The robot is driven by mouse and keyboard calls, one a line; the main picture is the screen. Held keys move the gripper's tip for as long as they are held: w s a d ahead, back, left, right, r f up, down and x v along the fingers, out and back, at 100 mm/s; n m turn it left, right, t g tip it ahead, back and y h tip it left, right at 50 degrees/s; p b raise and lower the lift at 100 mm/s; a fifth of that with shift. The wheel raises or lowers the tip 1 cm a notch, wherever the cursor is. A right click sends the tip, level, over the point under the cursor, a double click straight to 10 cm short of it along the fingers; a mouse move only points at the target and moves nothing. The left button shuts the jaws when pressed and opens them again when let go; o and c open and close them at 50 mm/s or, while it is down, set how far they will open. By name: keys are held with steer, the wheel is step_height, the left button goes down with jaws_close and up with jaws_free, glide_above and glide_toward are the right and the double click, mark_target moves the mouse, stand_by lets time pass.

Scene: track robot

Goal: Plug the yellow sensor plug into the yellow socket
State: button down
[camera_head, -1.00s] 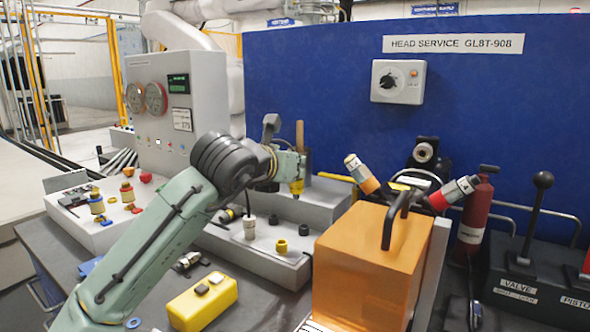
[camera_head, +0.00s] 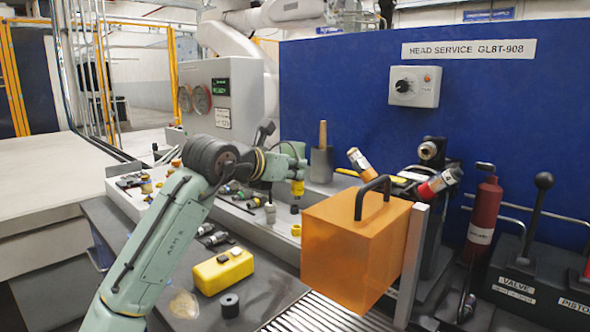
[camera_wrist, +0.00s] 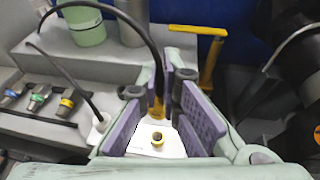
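In the head view, my gripper (camera_head: 297,176) is above the grey panel bench, with the yellow plug (camera_head: 297,189) at its fingertips. In the wrist view, the purple-padded fingers (camera_wrist: 172,105) show, with the yellow plug (camera_wrist: 157,107) between their far ends and a black cable arching into it. The plug is off the panel. A yellow ring-shaped socket (camera_wrist: 157,139) with a dark hole is on the pale panel below, apart from the plug. It also shows in the head view (camera_head: 296,230), just left of the orange box. The finger contact is partly hidden.
A grey plug (camera_head: 270,212) with a cable stands left of the socket. The orange box (camera_head: 352,257) stands close at the right. A yellow case (camera_head: 223,270) and a black cylinder (camera_head: 230,305) are in front. Several coloured connectors (camera_wrist: 66,104) lie left in the wrist view.

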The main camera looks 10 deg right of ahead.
mark_target(293, 193)
steer(key=shift+a, duration=0.1)
stand_by(0.5)
steer(key=shift+f, duration=0.2)
steer(key=shift+f+b, duration=1.8)
steer(key=shift+f, duration=0.95)
steer(key=shift+f+b, duration=0.95)
steer(key=shift+f, duration=0.45)
steer(key=c, duration=1.7)
jaws_free()
steer(key=v, duration=1.2)
